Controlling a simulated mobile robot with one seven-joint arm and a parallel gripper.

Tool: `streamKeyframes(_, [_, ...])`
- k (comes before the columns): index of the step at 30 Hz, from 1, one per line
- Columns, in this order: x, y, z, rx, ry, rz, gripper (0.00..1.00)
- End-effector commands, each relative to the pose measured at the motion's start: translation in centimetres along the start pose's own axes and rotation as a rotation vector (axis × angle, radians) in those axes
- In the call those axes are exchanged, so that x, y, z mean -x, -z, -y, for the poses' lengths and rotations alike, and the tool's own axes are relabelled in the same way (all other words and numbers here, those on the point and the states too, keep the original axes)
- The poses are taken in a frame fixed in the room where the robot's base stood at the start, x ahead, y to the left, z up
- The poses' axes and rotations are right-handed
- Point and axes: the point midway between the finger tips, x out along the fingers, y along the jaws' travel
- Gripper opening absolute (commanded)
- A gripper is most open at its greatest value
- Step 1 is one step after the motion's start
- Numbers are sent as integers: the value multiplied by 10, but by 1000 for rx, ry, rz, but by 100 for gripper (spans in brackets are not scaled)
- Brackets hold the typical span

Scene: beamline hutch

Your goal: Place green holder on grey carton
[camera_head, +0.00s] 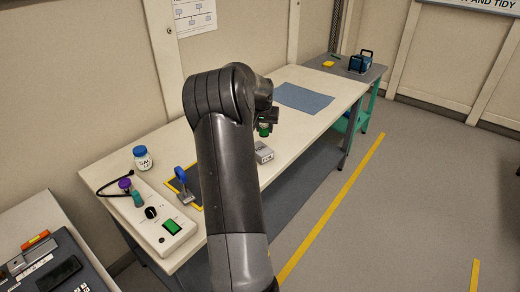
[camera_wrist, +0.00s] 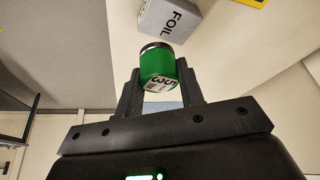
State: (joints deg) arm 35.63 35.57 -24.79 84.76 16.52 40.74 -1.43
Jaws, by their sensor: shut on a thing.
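The green holder (camera_wrist: 158,68) is a short green cylinder with a metal rim and a white printed label. My gripper (camera_wrist: 158,88) is shut on it, one finger on each side, in the wrist view. In the head view the green holder (camera_head: 264,129) shows small beneath my gripper (camera_head: 268,118), above the bench and partly hidden by my arm. The grey carton (camera_wrist: 170,20), marked FOIL, lies just beyond the holder in the wrist view. In the head view the grey carton (camera_head: 263,152) sits near the bench's front edge, just below the held holder. The two look apart.
A blue-handled tool (camera_head: 183,182) stands on a yellow-edged dark mat (camera_head: 172,190) left of my arm. A white control box (camera_head: 158,222) and a blue-lidded jar (camera_head: 142,158) are further left. A blue cloth (camera_head: 304,97) lies flat behind. Bare bench (camera_head: 315,130) is right of the carton.

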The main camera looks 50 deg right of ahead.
Motion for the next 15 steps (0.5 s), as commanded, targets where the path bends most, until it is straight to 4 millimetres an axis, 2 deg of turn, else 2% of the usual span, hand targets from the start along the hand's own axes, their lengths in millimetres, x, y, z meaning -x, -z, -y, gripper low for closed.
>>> streamKeyframes(1, [2,4,-22,-22,-8,-2,11])
streamKeyframes(3, [4,8,-44,-41,-17,-3,11])
streamKeyframes(7, [7,10,-73,-67,-28,-2,11])
streamKeyframes(11, [6,11,-84,-78,-33,-1,11])
streamKeyframes(15, [-8,12,-66,-76,-34,0,11])
